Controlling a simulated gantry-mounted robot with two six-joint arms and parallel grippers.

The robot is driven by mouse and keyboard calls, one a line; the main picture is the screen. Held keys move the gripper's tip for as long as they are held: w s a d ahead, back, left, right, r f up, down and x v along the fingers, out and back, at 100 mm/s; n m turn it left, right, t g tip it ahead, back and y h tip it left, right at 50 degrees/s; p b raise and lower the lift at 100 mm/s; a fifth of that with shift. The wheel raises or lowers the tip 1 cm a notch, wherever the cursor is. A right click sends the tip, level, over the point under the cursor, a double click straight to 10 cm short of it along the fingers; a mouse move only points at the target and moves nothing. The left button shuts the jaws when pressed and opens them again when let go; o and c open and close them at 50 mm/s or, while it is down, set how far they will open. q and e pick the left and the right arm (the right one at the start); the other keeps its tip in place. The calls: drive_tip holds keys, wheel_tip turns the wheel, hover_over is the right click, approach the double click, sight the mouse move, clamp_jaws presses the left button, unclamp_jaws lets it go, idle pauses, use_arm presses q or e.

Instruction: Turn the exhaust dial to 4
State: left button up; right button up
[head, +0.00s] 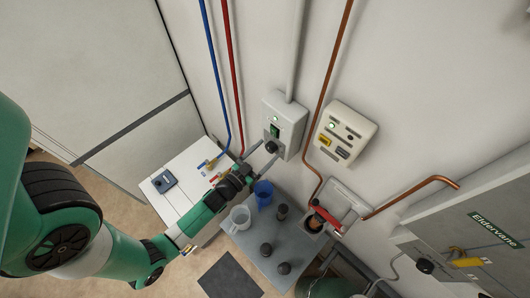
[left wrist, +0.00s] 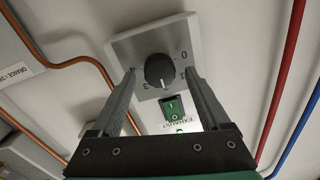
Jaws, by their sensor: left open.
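The exhaust dial is a round black knob (left wrist: 159,70) on a light grey wall box (head: 281,118); it also shows in the head view (head: 271,147). In the left wrist view its white mark points down the picture, between the printed 3 and 1. My right gripper is not in view.
A green switch (left wrist: 172,107) sits beside the dial on the same box. Blue (head: 216,70) and red pipes run left of the box, a copper pipe (head: 325,90) right. Below are a grey table (head: 245,240) with a blue cup (head: 263,193), and a white cabinet (head: 180,175).

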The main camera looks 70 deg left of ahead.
use_arm(q)
clamp_jaws()
idle(0.4)
drive_tip(key=shift+m+b, duration=0.3)
drive_tip(key=shift+m, duration=0.1)
drive_tip(key=m+b, duration=0.1)
drive_tip(key=m, duration=0.1)
drive_tip(key=shift+f+m, duration=0.15)
drive_tip(key=shift+m, duration=0.25)
drive_tip(key=m+b, duration=0.2)
drive_tip(key=m, duration=0.3)
drive_tip(key=shift+m+t, duration=0.3)
drive_tip(key=m+b, duration=0.1)
drive_tip(key=m, duration=0.4)
drive_tip(key=shift+m, duration=0.3)
drive_tip(key=m, duration=0.5)
drive_tip(key=shift+f+m+h+b, duration=0.1)
drive_tip(key=shift+m+h+b, duration=0.2)
drive_tip(key=shift+m, duration=0.1)
